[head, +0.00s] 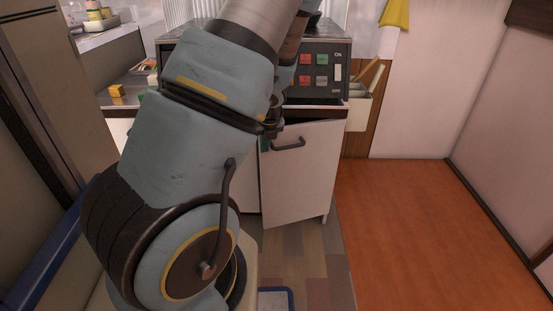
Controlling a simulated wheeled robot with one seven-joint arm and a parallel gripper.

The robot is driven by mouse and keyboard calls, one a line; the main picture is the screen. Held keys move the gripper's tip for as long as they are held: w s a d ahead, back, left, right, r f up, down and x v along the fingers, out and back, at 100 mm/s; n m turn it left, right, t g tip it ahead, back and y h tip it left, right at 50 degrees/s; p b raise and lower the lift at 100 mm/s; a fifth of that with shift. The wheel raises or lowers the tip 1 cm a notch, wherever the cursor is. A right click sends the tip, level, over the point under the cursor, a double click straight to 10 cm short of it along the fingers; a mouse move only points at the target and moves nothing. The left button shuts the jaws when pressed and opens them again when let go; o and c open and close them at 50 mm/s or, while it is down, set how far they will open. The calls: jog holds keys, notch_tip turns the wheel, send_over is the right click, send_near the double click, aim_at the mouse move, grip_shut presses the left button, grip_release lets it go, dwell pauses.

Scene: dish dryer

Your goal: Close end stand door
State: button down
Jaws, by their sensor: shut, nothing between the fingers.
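The end stand door (302,178) is a white panel with a dark bar handle (288,143) near its upper left. It stands ajar below the counter, with its left edge swung out from the stand and its right side near the stand's right edge. My gripper (271,129) is mostly hidden behind my arm. The small dark part of it that shows is by the door's upper left corner, left of the handle. It is shut and holds nothing. I cannot tell whether it touches the door.
A dark control panel (320,72) with colored buttons sits on the counter above the door. A white holder (362,108) hangs at the counter's right. A yellow block (116,91) lies on the left counter. The orange floor (430,235) at right is clear.

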jog(key=w+a+m+h, duration=0.1)
jog(key=w+m, duration=0.1)
jog(key=w, duration=0.4)
jog(key=shift+a+p, duration=0.2)
jog(key=shift+p, duration=0.15)
jog(key=shift+s, duration=0.1)
